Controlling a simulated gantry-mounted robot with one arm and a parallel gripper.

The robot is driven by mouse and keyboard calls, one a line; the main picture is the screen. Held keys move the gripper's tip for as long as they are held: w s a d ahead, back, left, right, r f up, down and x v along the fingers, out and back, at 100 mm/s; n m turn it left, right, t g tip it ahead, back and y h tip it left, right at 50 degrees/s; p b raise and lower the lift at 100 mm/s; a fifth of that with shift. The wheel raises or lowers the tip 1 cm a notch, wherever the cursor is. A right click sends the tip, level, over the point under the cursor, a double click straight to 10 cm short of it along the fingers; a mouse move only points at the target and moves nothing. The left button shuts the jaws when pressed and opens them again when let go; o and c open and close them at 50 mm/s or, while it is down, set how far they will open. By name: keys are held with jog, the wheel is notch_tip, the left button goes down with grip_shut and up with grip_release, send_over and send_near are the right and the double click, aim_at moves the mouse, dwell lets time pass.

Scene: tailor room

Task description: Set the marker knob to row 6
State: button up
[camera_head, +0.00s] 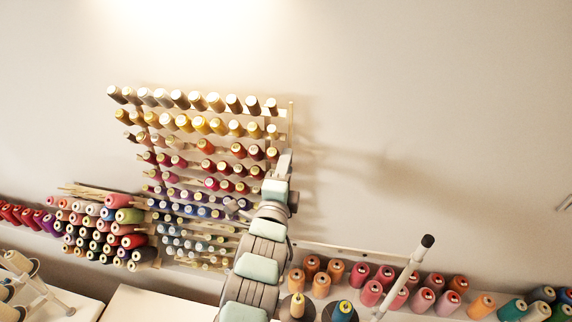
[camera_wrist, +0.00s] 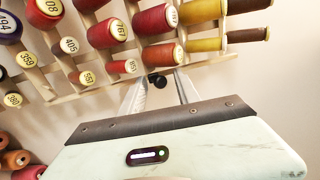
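The thread rack (camera_head: 291,112) hangs on the wall in the head view, with rows of coloured spools and a pale upright at its right side. A small dark knob (camera_wrist: 157,80), which looks like the marker knob, shows in the wrist view near the rack's edge. My gripper (camera_wrist: 162,76) is open, with one pale finger to each side of the knob and visible gaps between. I cannot tell whether the knob lies fully between the fingertips or just beyond them. In the head view my gripper (camera_head: 286,160) is at the rack's right edge, and the knob cannot be made out.
Red spools (camera_wrist: 154,20) and yellow spools (camera_wrist: 203,11) stick out just above my fingers. A shelf (camera_head: 330,250) with orange, pink and green cones runs below and right of the rack. A white stand with a black tip (camera_head: 427,241) rises there.

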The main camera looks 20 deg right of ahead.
grip_shut()
dwell(0.3)
dwell(1.1)
